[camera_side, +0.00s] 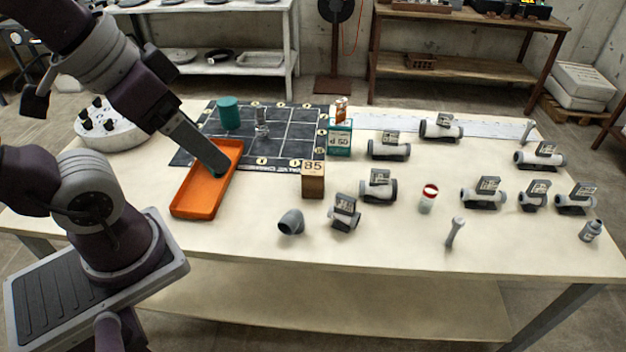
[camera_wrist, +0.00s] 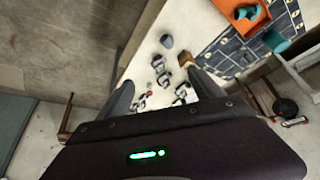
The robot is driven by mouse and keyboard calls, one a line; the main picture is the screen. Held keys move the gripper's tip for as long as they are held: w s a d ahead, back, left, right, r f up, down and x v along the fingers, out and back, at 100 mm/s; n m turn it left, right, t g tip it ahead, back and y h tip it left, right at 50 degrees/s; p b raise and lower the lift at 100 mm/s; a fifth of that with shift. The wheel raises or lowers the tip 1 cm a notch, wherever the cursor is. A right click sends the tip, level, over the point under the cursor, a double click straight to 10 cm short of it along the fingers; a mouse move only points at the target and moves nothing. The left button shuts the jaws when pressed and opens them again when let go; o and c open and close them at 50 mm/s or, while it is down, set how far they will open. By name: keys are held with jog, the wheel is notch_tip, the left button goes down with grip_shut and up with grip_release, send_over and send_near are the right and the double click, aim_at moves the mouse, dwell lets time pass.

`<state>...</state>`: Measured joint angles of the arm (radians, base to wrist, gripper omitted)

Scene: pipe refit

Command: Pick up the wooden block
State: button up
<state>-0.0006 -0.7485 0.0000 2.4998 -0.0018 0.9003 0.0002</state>
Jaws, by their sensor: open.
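The wooden block (camera_side: 313,182) stands upright on the pale table near the middle, with "85" on its top part. In the side view it is beside the front right corner of the dark grid mat.
The dark mat (camera_side: 290,135) bears a teal cylinder (camera_side: 229,113). A teal box (camera_side: 340,138) stands behind the block. A grey elbow (camera_side: 291,222) and a pipe fitting (camera_side: 345,213) lie in front. Several labelled fittings fill the right side.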

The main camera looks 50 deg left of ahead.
jog(key=w+d+f+n+g+h, duration=0.3)
jog(key=w+n+g, duration=0.1)
jog(key=w, duration=0.1)
jog(key=n+t+h, duration=0.4)
jog(key=n+h, duration=0.5)
jog(key=n, duration=0.6)
send_over(323, 177)
jog(key=s+d, duration=0.1)
jog(key=s, duration=0.3)
notch_tip(323, 177, down, 14)
jog(key=a+f+n+t, duration=0.1)
jog(key=a+f+n, duration=0.1)
jog(key=f, duration=0.1)
jog(key=w+a+f+n+t+y, duration=0.1)
jog(key=a+f+n+t, duration=0.1)
jog(key=a+f+n, duration=0.1)
jog(key=w+a+f+n+t, duration=0.1)
jog(key=a+f+n, duration=0.1)
jog(key=f, duration=0.3)
jog(key=shift+a+n+t+y, duration=0.3)
jog(key=shift+a+n+t, duration=0.1)
jog(key=shift+n, duration=0.1)
jog(key=x, duration=0.6)
jog(key=shift+s+d+f, duration=0.2)
jog(key=shift+d+f, duration=0.1)
jog(key=shift+d, duration=0.05)
jog(key=shift+w+d, duration=0.15)
jog(key=shift+w, duration=0.05)
jog(key=c, duration=1.6)
